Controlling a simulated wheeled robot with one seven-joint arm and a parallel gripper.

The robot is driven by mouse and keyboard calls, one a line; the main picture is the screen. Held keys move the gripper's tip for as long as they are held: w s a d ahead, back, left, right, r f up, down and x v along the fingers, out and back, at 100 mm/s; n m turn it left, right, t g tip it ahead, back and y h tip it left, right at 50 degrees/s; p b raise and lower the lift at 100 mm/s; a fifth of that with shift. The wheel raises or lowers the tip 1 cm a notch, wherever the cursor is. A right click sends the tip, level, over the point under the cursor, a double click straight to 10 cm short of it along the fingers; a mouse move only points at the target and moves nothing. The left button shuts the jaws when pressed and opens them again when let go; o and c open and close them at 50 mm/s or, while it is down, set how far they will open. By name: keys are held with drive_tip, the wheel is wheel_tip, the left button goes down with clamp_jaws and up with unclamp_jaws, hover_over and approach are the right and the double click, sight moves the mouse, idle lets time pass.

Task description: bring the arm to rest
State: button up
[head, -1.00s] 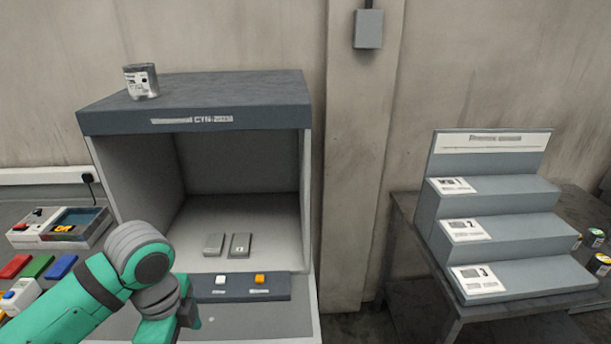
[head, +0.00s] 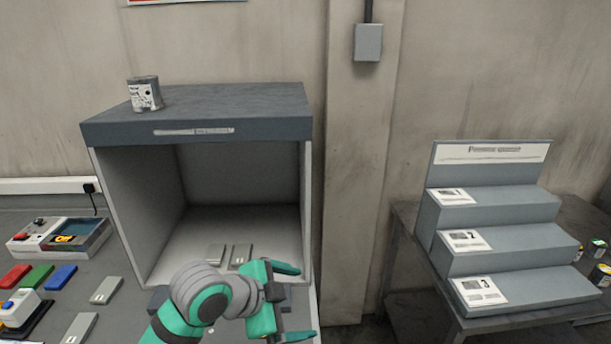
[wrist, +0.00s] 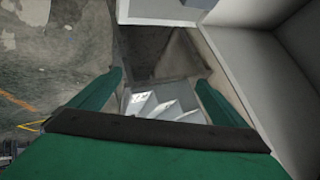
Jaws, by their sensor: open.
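My gripper (head: 298,302) is in front of the lower right corner of the grey viewing booth (head: 195,131), its fingers pointing right in the head view. The fingers are spread apart with nothing between them. In the wrist view my gripper (wrist: 160,92) shows two green fingers, also apart and empty. Beyond them, in the wrist view, is the grey stepped stand (wrist: 165,105). The booth's pale side wall fills the right of that view. My forearm hides the booth's front ledge and its buttons.
The stepped stand (head: 497,245) with numbered cards is on a dark table at right. A paint can (head: 145,94) stands on the booth. Two grey panels (head: 240,254) lie inside it. Coloured blocks (head: 38,277) and a switch box (head: 22,307) are at left. A concrete pillar (head: 358,180) stands between.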

drive_tip(key=w+d+r+n+t+h, duration=0.2)
drive_tip(key=d+n+t, duration=0.3)
drive_tip(key=d, duration=0.1)
drive_tip(key=w+d+r+n+t+h, duration=0.2)
drive_tip(key=d+n+t, duration=0.2)
drive_tip(key=d, duration=0.2)
drive_tip(key=s+a+f+n+t+y, duration=0.1)
drive_tip(key=s+a+f+n+y, duration=0.1)
drive_tip(key=s+f+n+y, duration=0.55)
drive_tip(key=s+a+f+n+t+y, duration=0.15)
drive_tip(key=s+f+n, duration=0.25)
drive_tip(key=s+f, duration=0.65)
drive_tip(key=s+a+f+m+g+y, duration=0.1)
drive_tip(key=s+a+f+m, duration=0.1)
drive_tip(key=s, duration=0.9)
drive_tip(key=s+a+f+m+g, duration=0.1)
drive_tip(key=s+a+f, duration=0.3)
drive_tip(key=s, duration=0.6)
drive_tip(key=shift+s+a+f+m+y, duration=0.4)
drive_tip(key=shift+f+m, duration=0.05)
drive_tip(key=shift+f, duration=0.05)
drive_tip(key=shift+s, duration=0.15)
